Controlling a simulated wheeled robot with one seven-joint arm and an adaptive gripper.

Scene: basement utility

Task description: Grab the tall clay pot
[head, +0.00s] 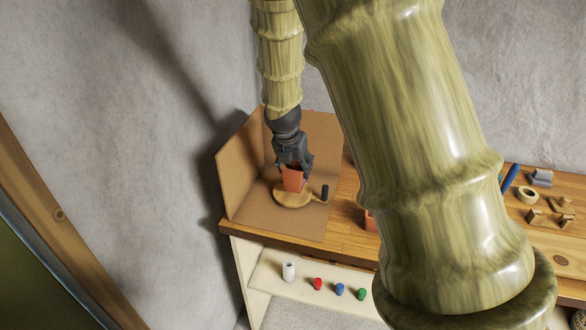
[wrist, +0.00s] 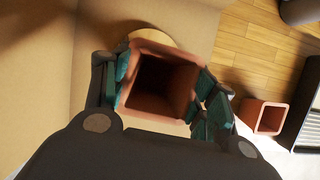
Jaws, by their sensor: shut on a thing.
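The tall clay pot (head: 293,179), reddish and square, is between the fingers of my gripper (head: 293,164) in the head view. In the wrist view I look down into its open square mouth, with its rim and wall (wrist: 167,52) showing. The fingers (wrist: 165,87) press on it from left and right, shut on it. The pot is over a round wooden board (head: 284,199); I cannot tell whether it touches the board. A second square clay pot (wrist: 262,117) stands to the right in the wrist view. In the head view my arm hides most of it (head: 370,221).
A short black cylinder (head: 324,192) is at the round board's right edge. Brown panels (head: 240,168) stand behind and left of the board. The wooden bench (head: 345,240) holds a tape roll (head: 528,194) and small items at right. Small coloured objects sit on the shelf below.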

